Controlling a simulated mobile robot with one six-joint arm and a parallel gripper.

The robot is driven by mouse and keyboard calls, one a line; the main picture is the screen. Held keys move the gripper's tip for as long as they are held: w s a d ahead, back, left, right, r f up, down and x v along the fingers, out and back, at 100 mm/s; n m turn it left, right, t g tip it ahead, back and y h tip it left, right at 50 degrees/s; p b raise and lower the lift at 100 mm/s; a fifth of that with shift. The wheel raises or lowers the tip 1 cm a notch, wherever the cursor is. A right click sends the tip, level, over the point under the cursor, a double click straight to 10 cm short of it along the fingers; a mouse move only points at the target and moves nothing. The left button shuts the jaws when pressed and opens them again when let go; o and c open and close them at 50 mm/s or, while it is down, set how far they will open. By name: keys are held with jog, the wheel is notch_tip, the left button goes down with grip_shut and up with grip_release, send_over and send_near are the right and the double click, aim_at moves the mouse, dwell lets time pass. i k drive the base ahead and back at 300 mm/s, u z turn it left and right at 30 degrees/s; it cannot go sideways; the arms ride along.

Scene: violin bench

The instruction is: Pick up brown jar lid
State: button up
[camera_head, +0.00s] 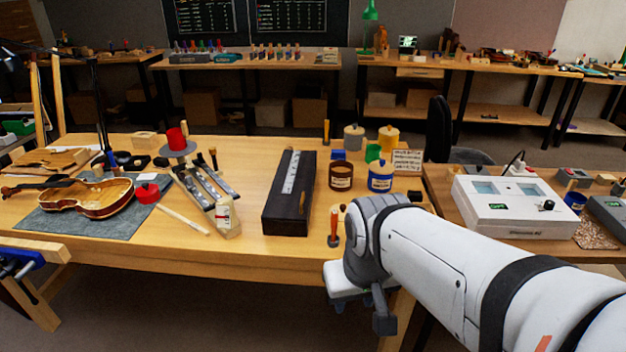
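A brown jar (341,177) with a pale label stands upright on the wooden bench, right of the long black case. Its top looks brown, but at this size I cannot tell a separate lid from the rim. My gripper (384,318) is in front of the bench's front edge, below and in front of the jar and apart from it. It is partly hidden by my own arm, and its fingers do not show clearly. I see nothing held in it.
A blue jar (381,178) stands close to the right of the brown jar. The long black case (289,195) is on its left. Cream and yellow containers (389,138) stand behind.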

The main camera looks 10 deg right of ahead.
aim_at(342, 209)
jog(key=u, duration=0.05)
jog(key=i, duration=1)
jog(key=z, duration=0.05)
